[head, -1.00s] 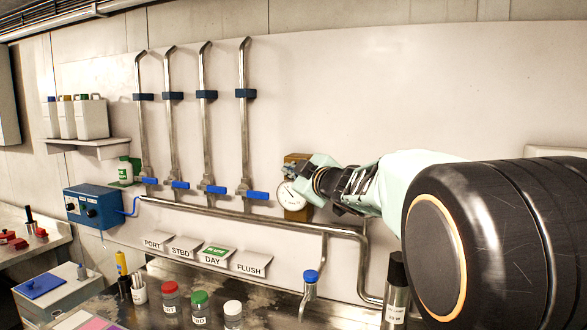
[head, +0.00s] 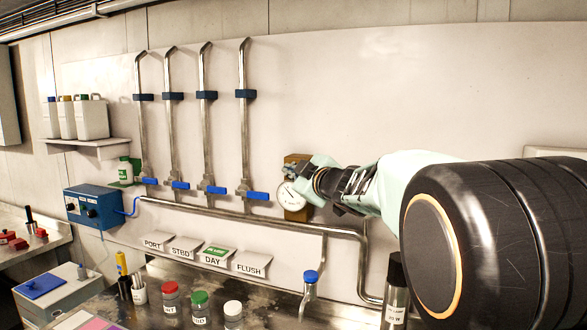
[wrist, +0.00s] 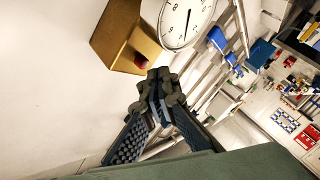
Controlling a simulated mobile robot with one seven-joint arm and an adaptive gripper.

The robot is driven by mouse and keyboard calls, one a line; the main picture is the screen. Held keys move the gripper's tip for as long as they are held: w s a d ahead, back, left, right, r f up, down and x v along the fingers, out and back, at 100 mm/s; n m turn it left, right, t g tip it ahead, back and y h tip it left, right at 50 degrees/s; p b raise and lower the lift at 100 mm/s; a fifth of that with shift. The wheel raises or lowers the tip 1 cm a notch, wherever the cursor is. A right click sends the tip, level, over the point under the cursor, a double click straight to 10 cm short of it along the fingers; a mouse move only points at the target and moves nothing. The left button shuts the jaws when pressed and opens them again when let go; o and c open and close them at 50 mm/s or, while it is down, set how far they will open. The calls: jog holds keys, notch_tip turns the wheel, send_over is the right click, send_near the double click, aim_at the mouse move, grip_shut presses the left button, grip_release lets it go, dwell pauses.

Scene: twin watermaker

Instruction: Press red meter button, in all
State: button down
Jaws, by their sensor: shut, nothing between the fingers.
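The meter is a brass-coloured box (wrist: 122,36) on the pale wall, with a round white dial (wrist: 186,20) on its front. The red button (wrist: 141,62) sticks out of the box's side in the wrist view. My gripper (wrist: 157,80) is shut and empty, its fingertips just below and right of the button in that picture. I cannot tell whether they touch it. In the head view the meter box (head: 294,211) and part of its dial (head: 287,194) show behind my gripper (head: 303,171). The button is not visible there.
A steel pipe (head: 270,217) runs along the wall beside the meter. Blue-handled valves (head: 213,190) stand to its left. Below are a blue-capped tap (head: 310,277), sign plates (head: 252,263) and capped jars (head: 200,307) on the bench. The wall above the meter is clear.

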jog(key=shift+w+d, duration=0.15)
jog(key=shift+w, duration=0.2)
jog(key=shift+w+d+p, duration=0.2)
jog(key=shift+w+p, duration=0.2)
jog(key=shift+p, duration=0.1)
dwell(0.6)
dwell(0.3)
jog(key=shift+s+a+b, duration=0.35)
jog(key=shift+s+b, duration=0.1)
jog(key=shift+s, duration=0.4)
jog(key=shift+s+a+b, duration=0.3)
jog(key=shift+s+b, duration=0.05)
jog(key=shift+s, duration=0.4)
jog(key=shift+s+a+b, duration=0.35)
jog(key=shift+s, duration=0.45)
jog(key=shift+s+a+b, duration=0.3)
jog(key=shift+s+b, duration=0.05)
jog(key=shift+s, duration=0.4)
